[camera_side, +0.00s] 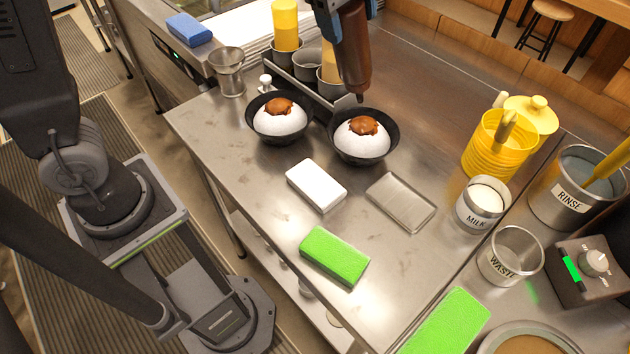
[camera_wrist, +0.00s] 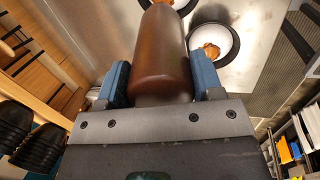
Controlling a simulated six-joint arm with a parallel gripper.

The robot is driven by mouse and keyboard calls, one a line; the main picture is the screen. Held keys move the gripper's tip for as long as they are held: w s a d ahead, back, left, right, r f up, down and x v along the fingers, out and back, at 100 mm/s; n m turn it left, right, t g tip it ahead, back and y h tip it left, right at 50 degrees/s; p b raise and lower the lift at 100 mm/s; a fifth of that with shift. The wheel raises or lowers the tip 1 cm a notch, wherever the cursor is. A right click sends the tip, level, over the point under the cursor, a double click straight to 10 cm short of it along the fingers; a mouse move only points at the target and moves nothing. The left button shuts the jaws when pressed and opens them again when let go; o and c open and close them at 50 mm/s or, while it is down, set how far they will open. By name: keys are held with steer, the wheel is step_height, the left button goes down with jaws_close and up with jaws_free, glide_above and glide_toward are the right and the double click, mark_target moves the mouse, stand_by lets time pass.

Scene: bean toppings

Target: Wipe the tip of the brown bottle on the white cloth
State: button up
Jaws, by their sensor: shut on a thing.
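My gripper (camera_side: 342,10) is shut on the brown bottle (camera_side: 354,55) at the top of the side view. The bottle hangs nearly upright with its tip down, just above the far rim of the right black bowl (camera_side: 338,150) in the picture. In the wrist view, the bottle (camera_wrist: 163,55) sits between two blue finger pads, and its tip is hidden. The white cloth (camera_side: 316,186) is a folded block on the steel counter, in front of the two bowls and apart from the bottle. A white mound with brown topping fills each bowl.
The left black bowl (camera_side: 260,132) stands beside the right one. Behind them is a metal rack (camera_side: 300,88) with cups and yellow bottles. A clear flat tray (camera_side: 401,201) and a green sponge (camera_side: 334,256) lie near the cloth. The milk cup (camera_side: 470,211) stands right.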

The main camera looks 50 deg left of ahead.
stand_by(0.4)
steer(key=s+f, duration=0.5)
steer(key=s, duration=0.8)
steer(key=d+f, duration=0.4)
steer(key=d, duration=0.1)
steer(key=shift+s+a, duration=0.2)
steer(key=shift+a, duration=2.4)
steer(key=shift+x, duration=0.8)
steer(key=shift+s, duration=0.2)
steer(key=shift+d, duration=2.6)
steer(key=shift+c, duration=0.2)
steer(key=shift+r, duration=0.1)
